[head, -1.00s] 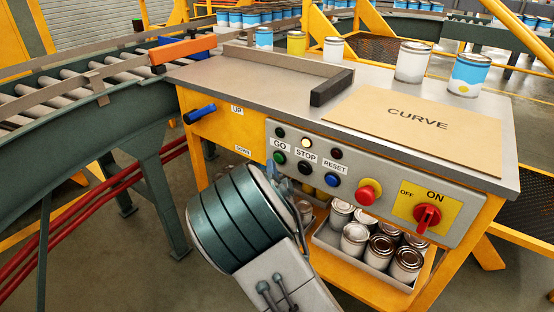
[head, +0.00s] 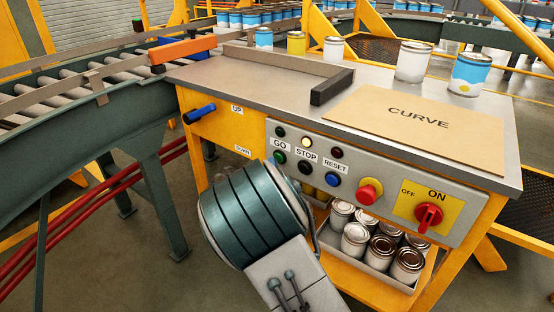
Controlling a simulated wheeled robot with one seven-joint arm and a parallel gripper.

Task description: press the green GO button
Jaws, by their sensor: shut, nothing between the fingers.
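The green GO button (head: 279,157) is on the grey control panel, under the GO label, left of the black STOP button (head: 305,167) and the blue RESET button (head: 333,179). My gripper (head: 273,163) is shut and mostly hidden behind my thick teal wrist. The lamp (head: 306,144) above STOP is lit pale; the lamps above GO and RESET look dark.
A red mushroom button (head: 369,191) and a red rotary switch (head: 429,216) set toward ON are farther right on the panel. A blue lever (head: 199,114) sticks out at the left. A tray of cans (head: 381,252) is below the panel.

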